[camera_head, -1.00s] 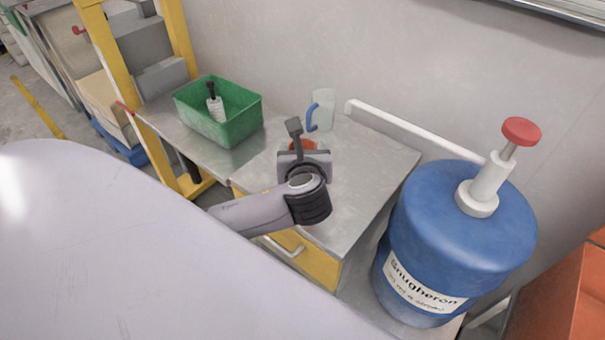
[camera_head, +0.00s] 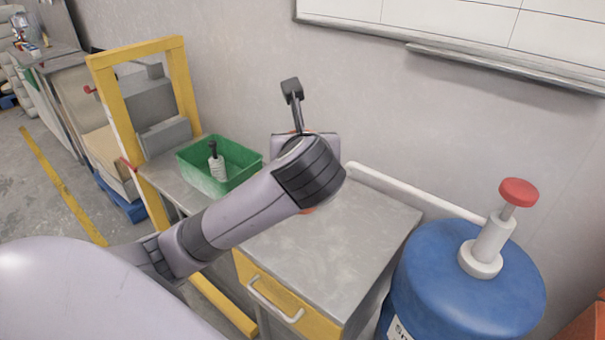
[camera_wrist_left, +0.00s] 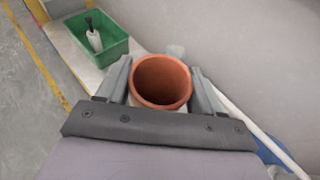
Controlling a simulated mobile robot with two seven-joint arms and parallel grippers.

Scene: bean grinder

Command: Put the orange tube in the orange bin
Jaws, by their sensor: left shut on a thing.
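The orange tube (camera_wrist_left: 162,82) is between the two fingers of my left gripper (camera_wrist_left: 158,84), its round open mouth facing the wrist camera. The gripper is shut on it. In the head view my left gripper (camera_head: 305,138) is raised above the metal-topped cabinet, with its fingers mostly hidden behind the wrist. A sliver of orange (camera_head: 307,211) shows below the wrist. An orange surface (camera_head: 588,325) is cut off at the bottom right corner; I cannot tell whether it is the orange bin. My right gripper is out of view.
A green bin (camera_head: 235,160) with a white, black-topped bottle (camera_head: 216,163) stands left on the bench. The cabinet top (camera_head: 335,245) looks bare at the front. A blue drum (camera_head: 465,285) with a red-knobbed pump stands right. A yellow frame (camera_head: 100,95) stands left.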

